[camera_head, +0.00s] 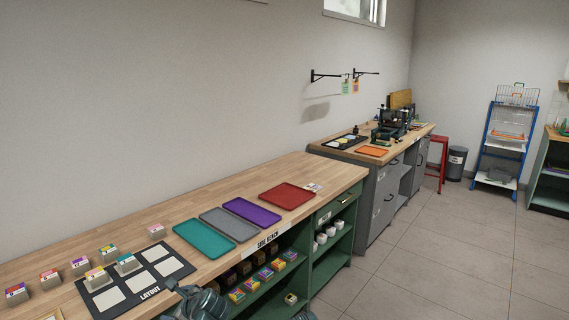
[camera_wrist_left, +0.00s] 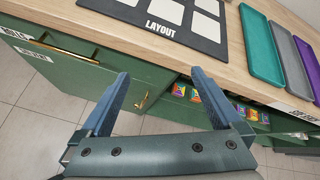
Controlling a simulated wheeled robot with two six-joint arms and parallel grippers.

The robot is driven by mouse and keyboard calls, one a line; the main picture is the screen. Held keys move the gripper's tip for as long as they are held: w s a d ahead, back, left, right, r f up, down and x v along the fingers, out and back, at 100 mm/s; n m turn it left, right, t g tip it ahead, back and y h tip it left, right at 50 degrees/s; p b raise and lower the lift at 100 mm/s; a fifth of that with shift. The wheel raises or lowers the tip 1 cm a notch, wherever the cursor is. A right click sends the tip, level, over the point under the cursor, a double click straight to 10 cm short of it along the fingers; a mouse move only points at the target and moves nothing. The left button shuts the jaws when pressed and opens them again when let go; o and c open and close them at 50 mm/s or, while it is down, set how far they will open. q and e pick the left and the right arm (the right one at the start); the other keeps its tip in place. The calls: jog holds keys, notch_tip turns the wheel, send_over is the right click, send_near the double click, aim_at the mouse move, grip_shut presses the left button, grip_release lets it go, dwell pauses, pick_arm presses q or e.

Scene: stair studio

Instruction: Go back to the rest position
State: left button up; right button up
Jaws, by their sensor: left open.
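My left gripper (camera_wrist_left: 160,108) is open and empty in the left wrist view, its two blue fingers spread in front of the green side bench. In the head view part of my left arm shows at the bottom, by the bench's front edge below the black layout mat. The mat (camera_wrist_left: 172,22) lies on the wooden bench top (camera_head: 135,232), beyond the fingertips in the wrist view. No block is between the fingers. My right gripper is not clearly seen.
Teal (camera_head: 203,240), grey (camera_head: 229,224), purple (camera_head: 252,211) and red (camera_head: 287,196) trays lie along the bench. Several small blocks stand on and around the mat, such as one block (camera_head: 127,264). A grey cabinet bench (camera_head: 385,186) stands farther back. Tiled floor (camera_head: 450,260) at right is clear.

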pick_arm(q)
jog(key=s+d+f+n+g+h+p, duration=0.1)
jog(key=s+d+n+g+h+p, duration=0.2)
jog(key=s+d+n, duration=0.5)
jog(key=s+d+f+n+g+h+p, duration=0.1)
jog(key=s+d+n+g+h+p, duration=0.3)
jog(key=s+d+n, duration=0.5)
jog(key=s+d, duration=0.1)
jog(key=d, duration=0.6)
jog(key=shift+f, duration=0.15)
